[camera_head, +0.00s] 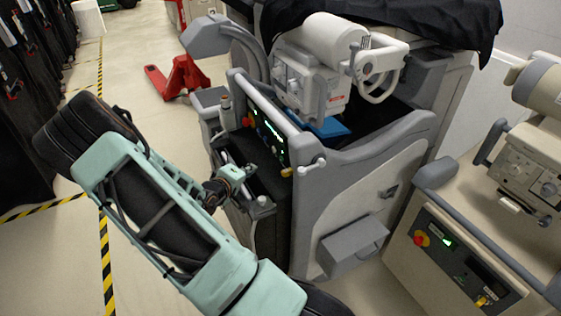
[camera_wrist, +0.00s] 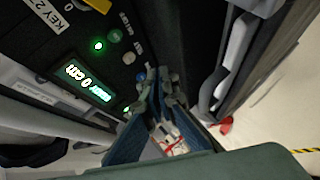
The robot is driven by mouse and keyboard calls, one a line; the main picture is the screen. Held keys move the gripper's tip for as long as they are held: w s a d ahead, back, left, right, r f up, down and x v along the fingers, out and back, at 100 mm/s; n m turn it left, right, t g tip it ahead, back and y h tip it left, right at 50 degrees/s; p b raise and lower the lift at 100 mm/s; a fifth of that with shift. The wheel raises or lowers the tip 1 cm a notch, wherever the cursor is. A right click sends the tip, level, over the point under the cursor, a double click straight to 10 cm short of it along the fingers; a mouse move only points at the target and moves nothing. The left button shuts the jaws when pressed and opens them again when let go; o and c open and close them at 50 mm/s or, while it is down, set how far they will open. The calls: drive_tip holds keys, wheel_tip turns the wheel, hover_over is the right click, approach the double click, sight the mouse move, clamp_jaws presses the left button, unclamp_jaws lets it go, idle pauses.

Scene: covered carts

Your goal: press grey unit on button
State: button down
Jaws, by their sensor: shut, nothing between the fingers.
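The grey unit (camera_head: 350,190) stands in the middle of the head view, with a black control panel (camera_head: 262,128) on its left side. In the wrist view the panel (camera_wrist: 40,50) shows a lit display (camera_wrist: 88,84), a green button (camera_wrist: 115,36), a grey button (camera_wrist: 128,58) and small green lights. The small labels beside the buttons are hard to read. My gripper (camera_head: 236,173) is beside the panel in the head view. In the wrist view my gripper (camera_wrist: 163,75) is shut and empty, its tips close to the grey button; I cannot tell whether they touch the panel.
A beige unit (camera_head: 450,215) with its own panel stands at the right. A red pallet jack (camera_head: 180,78) stands behind on the floor. Dark hanging covers (camera_head: 25,110) line the left; floor between is free.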

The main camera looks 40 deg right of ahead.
sight(281, 159)
drive_tip(key=d+b, duration=0.1)
drive_tip(key=d, duration=0.1)
drive_tip(key=s+d+b, duration=0.1)
drive_tip(key=d, duration=0.1)
drive_tip(key=d+b, duration=0.1)
drive_tip(key=d, duration=0.2)
drive_tip(key=shift+s, duration=0.4)
drive_tip(key=shift+d, duration=0.2)
idle(0.9)
drive_tip(key=shift+s+d, duration=0.1)
drive_tip(key=shift+d, duration=0.2)
drive_tip(key=shift+s+d, duration=0.1)
drive_tip(key=shift+d, duration=0.35)
idle(0.8)
drive_tip(key=shift+a, duration=0.1)
drive_tip(key=shift+w+a+p, duration=0.2)
drive_tip(key=shift+a+p, duration=0.1)
drive_tip(key=shift+a, duration=0.45)
